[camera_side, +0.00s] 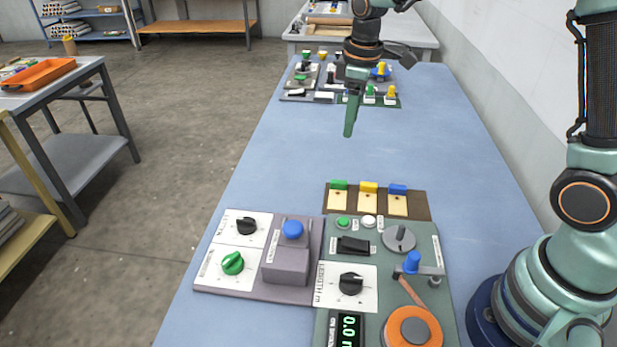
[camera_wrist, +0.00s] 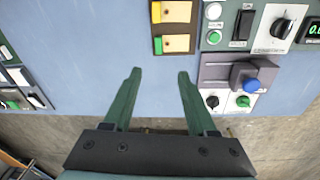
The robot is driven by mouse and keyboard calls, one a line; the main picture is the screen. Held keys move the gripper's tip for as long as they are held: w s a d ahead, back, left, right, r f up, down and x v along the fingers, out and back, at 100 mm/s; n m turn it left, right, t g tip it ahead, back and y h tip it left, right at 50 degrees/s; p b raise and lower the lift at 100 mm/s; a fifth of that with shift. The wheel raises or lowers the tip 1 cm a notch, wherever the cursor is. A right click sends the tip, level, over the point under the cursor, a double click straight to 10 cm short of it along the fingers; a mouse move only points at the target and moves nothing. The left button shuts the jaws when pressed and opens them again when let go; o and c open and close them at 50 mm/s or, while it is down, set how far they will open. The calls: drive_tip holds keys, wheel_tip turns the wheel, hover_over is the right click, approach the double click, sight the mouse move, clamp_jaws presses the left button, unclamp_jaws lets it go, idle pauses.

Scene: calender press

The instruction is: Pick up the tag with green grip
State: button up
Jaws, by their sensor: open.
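The tag with green grip (camera_side: 339,185) is at the left end of a brown board (camera_side: 421,206), beside a yellow-grip tag (camera_side: 368,188) and a blue-grip tag (camera_side: 398,190). In the wrist view, the green-grip tag (camera_wrist: 173,44) is at the near end of the board, just beyond the fingertips and roughly in line with the gap. My gripper (camera_side: 350,128) hangs over the blue table, short of the far panels in the side view. In the wrist view my gripper (camera_wrist: 159,75) is open, with nothing between its fingers.
A grey-green control panel (camera_side: 380,265) with knobs and a crank adjoins the board. A purple-grey panel (camera_side: 258,256) with a blue button is to its left. More small panels (camera_side: 345,85) stand at the far end. The blue table (camera_side: 300,150) is clear between.

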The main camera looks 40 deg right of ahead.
wheel_tip(320, 180, down, 5)
drive_tip(key=w+n+g, duration=0.1)
drive_tip(key=w+n, duration=0.1)
drive_tip(key=w, duration=0.1)
hover_over(335, 181)
drive_tip(key=f, duration=0.6)
drive_tip(key=shift+s+d+f, duration=0.1)
drive_tip(key=shift+d+f, duration=0.2)
drive_tip(key=shift+a+f, duration=0.15)
drive_tip(key=shift+f, duration=1.2)
drive_tip(key=shift+a+f, duration=0.15)
drive_tip(key=shift+f, duration=1.15)
clamp_jaws()
